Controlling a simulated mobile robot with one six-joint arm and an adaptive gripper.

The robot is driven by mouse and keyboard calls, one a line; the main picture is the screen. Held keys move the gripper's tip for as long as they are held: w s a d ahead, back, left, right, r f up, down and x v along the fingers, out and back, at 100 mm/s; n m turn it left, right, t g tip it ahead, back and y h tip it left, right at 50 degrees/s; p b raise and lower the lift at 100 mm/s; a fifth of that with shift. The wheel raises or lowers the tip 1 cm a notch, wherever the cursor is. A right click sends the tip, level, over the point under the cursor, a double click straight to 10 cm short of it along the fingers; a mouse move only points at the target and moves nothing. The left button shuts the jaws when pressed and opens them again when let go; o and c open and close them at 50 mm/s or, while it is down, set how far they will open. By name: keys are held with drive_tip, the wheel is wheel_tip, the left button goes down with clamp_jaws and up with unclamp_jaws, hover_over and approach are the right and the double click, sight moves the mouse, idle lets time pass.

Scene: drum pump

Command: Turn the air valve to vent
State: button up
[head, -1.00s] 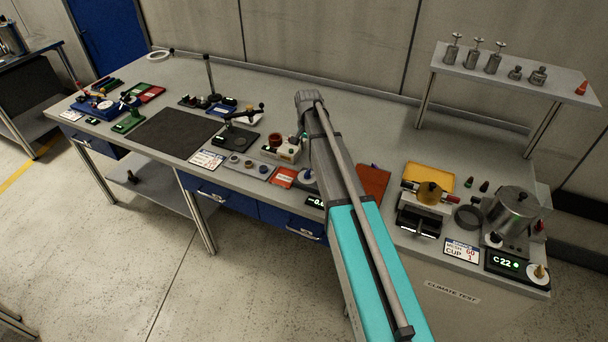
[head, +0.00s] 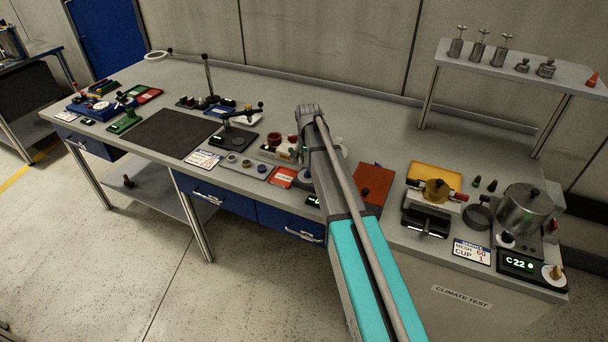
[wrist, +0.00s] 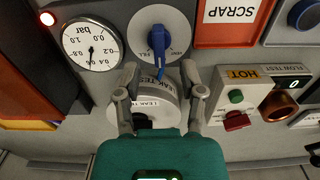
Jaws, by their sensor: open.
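The air valve is a round white dial with a blue lever (wrist: 157,45) at the top middle of the wrist view. My gripper (wrist: 160,72) is open, with one finger on each side below the dial. The lever's narrow end shows between the fingertips, without clear contact. A round pale part marked LEAK TEST (wrist: 155,103) lies between the fingers. In the head view my arm hides the valve and gripper.
A bar gauge (wrist: 91,45) and a red light (wrist: 47,18) sit left of the valve. A red SCRAP tray (wrist: 228,22) and a HOT flow-test unit (wrist: 265,95) are to the right. The bench has bare room behind my arm.

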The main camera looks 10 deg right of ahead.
sight(308, 170)
drive_tip(key=shift+f+b, duration=1.55)
drive_tip(key=shift+f, duration=0.3)
drive_tip(key=shift+c, duration=0.2)
